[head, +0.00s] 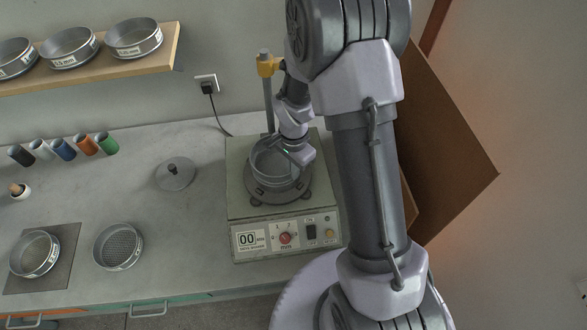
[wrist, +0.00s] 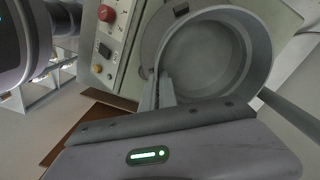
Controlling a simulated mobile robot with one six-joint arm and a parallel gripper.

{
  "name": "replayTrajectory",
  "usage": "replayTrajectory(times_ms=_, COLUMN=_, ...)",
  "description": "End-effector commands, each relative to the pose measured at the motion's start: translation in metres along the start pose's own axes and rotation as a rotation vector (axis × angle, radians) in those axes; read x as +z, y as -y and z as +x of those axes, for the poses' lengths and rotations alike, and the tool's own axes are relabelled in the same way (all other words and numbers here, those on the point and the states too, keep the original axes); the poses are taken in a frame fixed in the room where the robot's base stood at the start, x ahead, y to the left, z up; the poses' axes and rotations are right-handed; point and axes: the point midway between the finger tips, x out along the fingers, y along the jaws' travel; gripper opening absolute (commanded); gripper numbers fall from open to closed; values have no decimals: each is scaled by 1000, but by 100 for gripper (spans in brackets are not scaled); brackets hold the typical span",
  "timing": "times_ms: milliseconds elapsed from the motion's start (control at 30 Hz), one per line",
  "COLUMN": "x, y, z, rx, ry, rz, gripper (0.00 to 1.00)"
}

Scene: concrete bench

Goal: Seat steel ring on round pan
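The steel ring (head: 268,163) is at the shaker, upright and above its round plate. In the wrist view the ring (wrist: 262,50) is large and close, with a plain grey interior. My gripper (head: 291,150) is at the ring's right side; in the wrist view its fingers (wrist: 160,88) are close together at the near wall and seem to pinch it. The round pan cannot be told apart from the ring and the dark base below it. I cannot tell whether ring and pan touch or whether a small gap is left.
The shaker (head: 240,206) has a control panel in front and a post (head: 268,95) behind. A lid (head: 175,175), a mesh sieve (head: 118,247) and another sieve (head: 35,254) on a dark mat lie left.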

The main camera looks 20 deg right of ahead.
Motion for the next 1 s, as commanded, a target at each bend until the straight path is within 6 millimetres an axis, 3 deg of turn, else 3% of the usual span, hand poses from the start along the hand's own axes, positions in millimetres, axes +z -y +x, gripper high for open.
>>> replayTrajectory(times_ms=900, x=0, y=0, z=11, rx=0, ry=0, rz=0, gripper=0)
replayTrajectory(times_ms=1000, x=0, y=0, z=11, rx=0, ry=0, rz=0, gripper=20)
